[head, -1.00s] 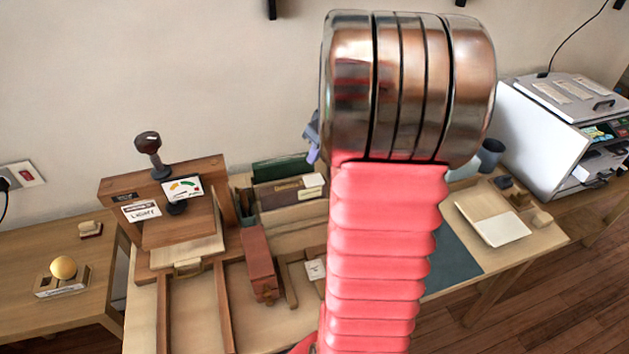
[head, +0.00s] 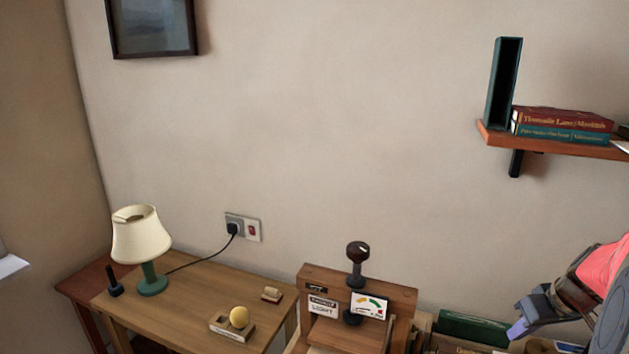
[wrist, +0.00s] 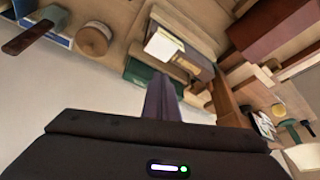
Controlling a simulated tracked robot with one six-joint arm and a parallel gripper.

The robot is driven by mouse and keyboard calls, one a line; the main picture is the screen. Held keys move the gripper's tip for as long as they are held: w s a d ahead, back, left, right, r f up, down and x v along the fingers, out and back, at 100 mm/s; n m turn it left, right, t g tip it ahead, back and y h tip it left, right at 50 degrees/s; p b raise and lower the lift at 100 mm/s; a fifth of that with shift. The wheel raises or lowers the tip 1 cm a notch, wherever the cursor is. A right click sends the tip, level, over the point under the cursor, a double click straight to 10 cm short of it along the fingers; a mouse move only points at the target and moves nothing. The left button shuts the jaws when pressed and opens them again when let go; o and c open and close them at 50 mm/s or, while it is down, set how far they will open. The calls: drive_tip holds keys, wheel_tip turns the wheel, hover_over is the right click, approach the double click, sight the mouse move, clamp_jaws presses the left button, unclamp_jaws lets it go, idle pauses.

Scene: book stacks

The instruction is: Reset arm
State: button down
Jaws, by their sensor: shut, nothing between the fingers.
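Part of my red arm shows at the right edge of the head view; the rest is out of the picture.
A wooden press (head: 357,285) with a dark knob stands at the lower middle. A lamp (head: 141,240) and yellow ball (head: 239,317) are on the left table. A wall shelf (head: 560,143) holds books. The middle wall is clear.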

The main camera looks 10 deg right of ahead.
drive_tip(key=s+a+r, duration=0.2)
drive_tip(key=s+a, duration=0.2)
drive_tip(key=a, duration=0.8)
drive_tip(key=s+a+r, duration=0.3)
drive_tip(key=s+a, duration=0.1)
drive_tip(key=a, duration=0.7)
drive_tip(key=s+a+r+t, duration=0.1)
drive_tip(key=s+a+r, duration=0.2)
drive_tip(key=a, duration=0.9)
drive_tip(key=shift+s+a+n, duration=0.3)
drive_tip(key=shift+s+a, duration=0.05)
drive_tip(key=shift+s, duration=0.4)
drive_tip(key=shift+r, duration=0.1)
